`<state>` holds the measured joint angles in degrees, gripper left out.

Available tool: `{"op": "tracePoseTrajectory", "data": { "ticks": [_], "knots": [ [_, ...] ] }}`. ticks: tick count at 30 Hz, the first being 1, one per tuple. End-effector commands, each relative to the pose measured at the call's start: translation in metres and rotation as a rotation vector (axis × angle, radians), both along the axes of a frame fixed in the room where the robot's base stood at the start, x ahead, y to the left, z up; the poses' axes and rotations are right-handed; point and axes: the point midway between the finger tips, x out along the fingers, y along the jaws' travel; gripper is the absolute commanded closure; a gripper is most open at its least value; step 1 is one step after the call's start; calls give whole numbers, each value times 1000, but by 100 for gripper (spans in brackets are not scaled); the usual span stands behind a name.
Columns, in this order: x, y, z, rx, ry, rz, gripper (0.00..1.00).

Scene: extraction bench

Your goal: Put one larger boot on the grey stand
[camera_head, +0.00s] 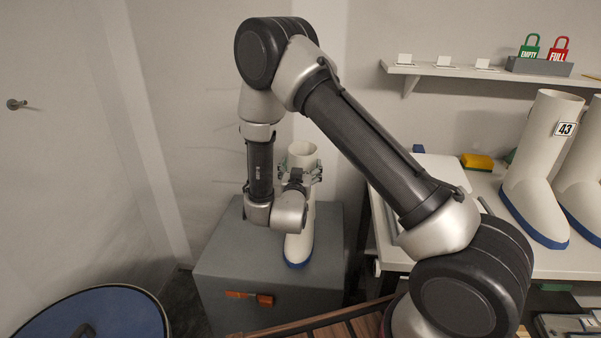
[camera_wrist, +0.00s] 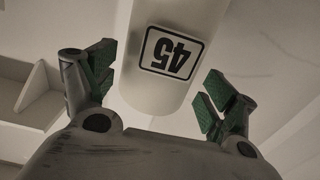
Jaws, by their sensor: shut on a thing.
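A white boot with a blue sole (camera_head: 299,248) is upright at the grey stand (camera_head: 225,262), its toe toward the stand's front edge. I cannot tell whether the sole touches the stand's top. My gripper (camera_head: 300,176) is shut on this boot's shaft near its upper end. In the wrist view the shaft (camera_wrist: 150,95) carries a label reading 45 and lies between my green-padded fingers (camera_wrist: 160,88). My arm hides part of the boot and the stand. Another white boot (camera_head: 533,165), labelled 43, stands on the bench at right.
Beside the 43 boot is a further boot (camera_head: 583,175), cut by the frame edge. A yellow block (camera_head: 477,162) lies on the white bench (camera_head: 475,258). A wall shelf (camera_head: 440,70) holds green and red tags. A round blue-topped object (camera_head: 95,315) is at lower left.

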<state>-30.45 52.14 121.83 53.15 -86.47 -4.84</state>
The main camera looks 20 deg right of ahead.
Motion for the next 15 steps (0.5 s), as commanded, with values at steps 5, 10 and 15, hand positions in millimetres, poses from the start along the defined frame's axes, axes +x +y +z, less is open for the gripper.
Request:
{"op": "tracePoseTrajectory", "data": {
  "ticks": [5,10,15],
  "knots": [
    [0,0,-10,0,-3,0,86],
    [0,0,-10,1,-4,1,86],
    [0,0,-13,1,-1,1,9]
  ]
}}
